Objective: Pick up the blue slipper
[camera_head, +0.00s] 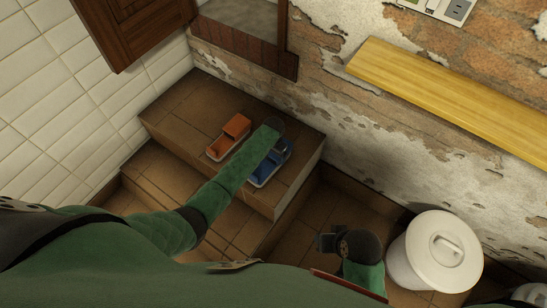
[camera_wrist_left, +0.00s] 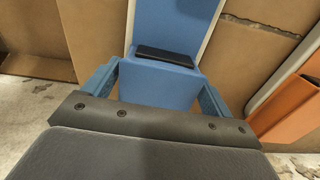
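The blue slipper (camera_head: 266,172) lies on the brown tiled ledge in the head view, partly hidden by my left arm. My left gripper (camera_head: 281,147) is at the slipper's far end. In the left wrist view the blue slipper (camera_wrist_left: 175,22) runs up the middle. My left gripper (camera_wrist_left: 158,72) has its fingers spread, one on each side of the blue upper. Whether they touch it I cannot tell. My right gripper (camera_head: 324,242) is low in the head view, away from the slipper; its finger opening is not clear.
An orange slipper (camera_head: 234,130) lies left of the blue one; it also shows in the left wrist view (camera_wrist_left: 290,108). The tiled ledge (camera_head: 185,105) has a lower step. A white lidded bin (camera_head: 437,252) stands at right. A yellow wooden shelf (camera_head: 450,92) juts from the wall.

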